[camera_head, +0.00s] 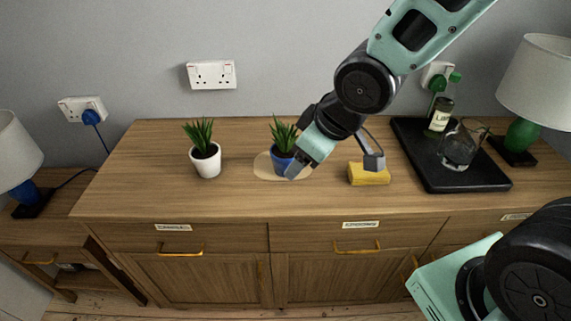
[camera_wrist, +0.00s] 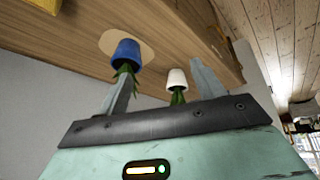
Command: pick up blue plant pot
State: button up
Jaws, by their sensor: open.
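The blue plant pot (camera_head: 281,166) holds a spiky green plant and stands upright on a pale round mat (camera_head: 263,168) on the wooden sideboard. My gripper (camera_head: 297,169) is just right of the pot in the head view and partly overlaps it. In the wrist view my gripper (camera_wrist: 162,78) has its two fingers apart with nothing held between them. There the blue pot (camera_wrist: 126,52) appears upside down, just beyond the left fingertip. I cannot tell whether the finger touches the pot or plant.
A white plant pot (camera_head: 206,163) stands left of the blue one. A yellow sponge (camera_head: 369,174) lies to the right. Further right, a black tray (camera_head: 467,181) holds a bottle (camera_head: 440,112) and a glass (camera_head: 460,148). The sideboard's left end (camera_head: 135,180) is clear.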

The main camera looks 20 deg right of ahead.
aim_at(279, 131)
jog(key=w+d+f+n+t+y+b, duration=0.1)
jog(key=w+d+f+t+y+b, duration=0.3)
jog(key=w+d+f+b, duration=0.45)
jog(key=s+d+r+t+y+b, duration=0.1)
jog(key=d+t+y+b, duration=0.25)
jog(key=y, duration=0.35)
jog(key=shift+n, duration=0.4)
jog(key=p+x, duration=0.1)
jog(key=x, duration=0.9)
jog(key=shift+w, duration=0.35)
jog(key=shift+p+x, duration=0.35)
jog(key=shift+x, duration=2.45)
jog(key=shift+s+f, duration=0.1)
jog(key=shift+f, duration=0.05)
grip_shut()
